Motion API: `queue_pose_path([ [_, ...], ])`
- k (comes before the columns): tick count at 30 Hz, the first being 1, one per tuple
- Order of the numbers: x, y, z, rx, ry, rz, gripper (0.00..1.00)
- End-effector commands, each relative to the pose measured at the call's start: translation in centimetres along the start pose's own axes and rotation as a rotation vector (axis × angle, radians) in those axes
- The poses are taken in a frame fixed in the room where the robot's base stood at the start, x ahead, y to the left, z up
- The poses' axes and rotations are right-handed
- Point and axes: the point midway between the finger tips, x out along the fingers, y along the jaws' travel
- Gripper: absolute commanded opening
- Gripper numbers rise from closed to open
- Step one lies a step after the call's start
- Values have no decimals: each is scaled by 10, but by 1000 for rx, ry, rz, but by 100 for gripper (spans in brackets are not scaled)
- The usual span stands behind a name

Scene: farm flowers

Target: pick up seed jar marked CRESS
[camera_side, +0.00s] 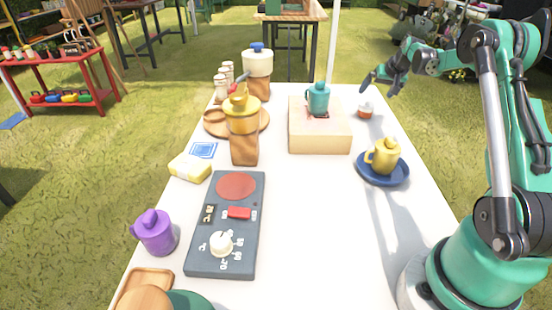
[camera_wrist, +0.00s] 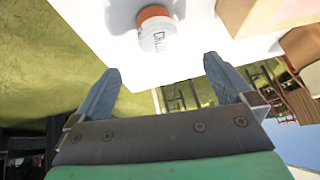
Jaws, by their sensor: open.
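A small jar with a white label and an orange-brown part (camera_side: 365,109) stands on the far right of the white table, right of the wooden block. In the wrist view the jar (camera_wrist: 155,32) shows at top centre; its label seems to start with C, but I cannot read the rest clearly. My gripper (camera_side: 381,86) is open and empty, above and slightly right of the jar in the side view. In the wrist view its two blue-grey fingers (camera_wrist: 164,75) are apart, with the jar beyond their tips, not touching.
A wooden block (camera_side: 319,138) with a teal mug (camera_side: 318,98) on it stands left of the jar. A yellow mug (camera_side: 384,157) on a blue saucer (camera_side: 374,179) is nearer. Several small jars (camera_side: 221,88) stand at the back left. The table's far edge is close behind the jar.

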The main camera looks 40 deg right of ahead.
Motion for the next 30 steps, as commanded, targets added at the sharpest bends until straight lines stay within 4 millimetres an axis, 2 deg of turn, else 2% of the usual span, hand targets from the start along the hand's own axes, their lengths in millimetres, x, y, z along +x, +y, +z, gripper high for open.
queue_pose_path([
  [4, 14, 2, 6, -1, 0, 0, 100],
  [18, 61, 1, 6, -1, 0, 0, 100],
  [30, 66, 1, 6, -1, 0, 0, 100],
])
